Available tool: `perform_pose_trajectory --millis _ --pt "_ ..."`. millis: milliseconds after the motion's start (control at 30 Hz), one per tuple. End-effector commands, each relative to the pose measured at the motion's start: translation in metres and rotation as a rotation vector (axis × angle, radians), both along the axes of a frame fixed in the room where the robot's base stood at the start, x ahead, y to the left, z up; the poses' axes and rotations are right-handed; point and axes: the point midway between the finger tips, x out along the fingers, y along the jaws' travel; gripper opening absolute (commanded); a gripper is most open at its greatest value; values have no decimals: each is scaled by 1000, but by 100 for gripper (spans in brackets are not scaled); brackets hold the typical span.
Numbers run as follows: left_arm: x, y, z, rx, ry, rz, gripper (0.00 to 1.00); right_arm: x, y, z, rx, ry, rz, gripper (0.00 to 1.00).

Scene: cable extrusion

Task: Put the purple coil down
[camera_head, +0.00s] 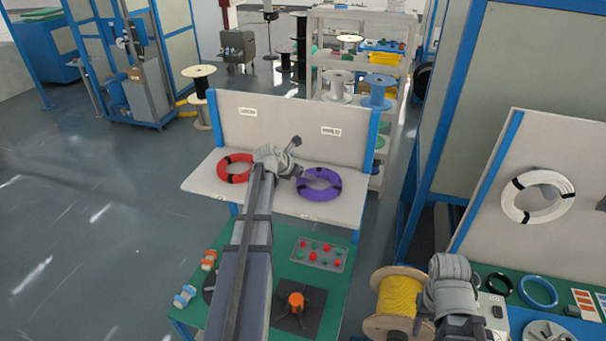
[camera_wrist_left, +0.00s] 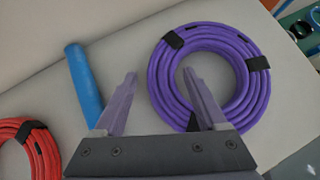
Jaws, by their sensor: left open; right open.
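The purple coil (camera_head: 319,184) lies flat on the pale shelf (camera_head: 285,203), on the right half, bound with black bands. It also shows in the left wrist view (camera_wrist_left: 252,88). My left gripper (camera_wrist_left: 160,78) is open, with its fingers apart and nothing held between them. One finger overlaps the near left part of the coil in that view; I cannot tell whether they touch. In the head view my left gripper (camera_head: 296,171) is just left of the coil, partly hidden by its wrist. My right gripper (camera_head: 464,326) is open at the bottom right, away from the coil.
A red coil (camera_head: 235,168) lies on the shelf's left half. The labelled backboard (camera_head: 290,125) rises behind. A white coil (camera_head: 538,197) hangs on the right panel, above a yellow spool (camera_head: 398,297).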

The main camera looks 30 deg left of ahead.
Motion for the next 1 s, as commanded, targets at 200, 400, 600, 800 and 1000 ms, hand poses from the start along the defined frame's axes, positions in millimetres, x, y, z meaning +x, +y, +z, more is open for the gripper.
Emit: perform_pose_trajectory --millis 200,400,600,800,1000 --pt "-10 1 16 -1 0 2 74 0 0 16 0 1 1 50" --pt "-38 4 46 -1 0 1 74 0 0 47 -1 2 4 50" --pt "-64 9 71 -1 0 2 74 -1 0 71 0 3 -1 50" --pt "-79 12 84 0 0 0 74 -1 0 84 1 2 -12 50" --pt "-84 13 88 -1 0 1 74 -1 0 88 0 3 -17 50"
